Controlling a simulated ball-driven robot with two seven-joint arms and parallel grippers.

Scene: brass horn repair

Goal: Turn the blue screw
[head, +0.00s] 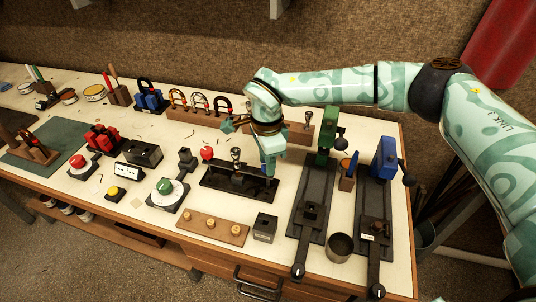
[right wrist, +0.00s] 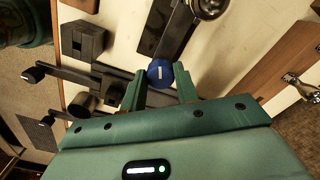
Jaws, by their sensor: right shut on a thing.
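The blue screw (right wrist: 160,73) shows in the right wrist view as a round blue head with a pale slot, between the tips of my right gripper (right wrist: 160,90). The green fingers are shut on its sides. In the head view my right gripper (head: 269,170) points down at the right end of a black fixture (head: 215,184); the screw is mostly hidden there by the fingers. The fixture also shows as a black bar in the right wrist view (right wrist: 158,35). My left gripper is not in view.
Right of the gripper stand a green-headed clamp (head: 327,145) and a blue-headed clamp (head: 384,158) on dark rails. A small black block (head: 265,228), a wooden peg board (head: 213,228) and a round cup (head: 339,247) are in front. A wooden horn rack (head: 195,115) is behind.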

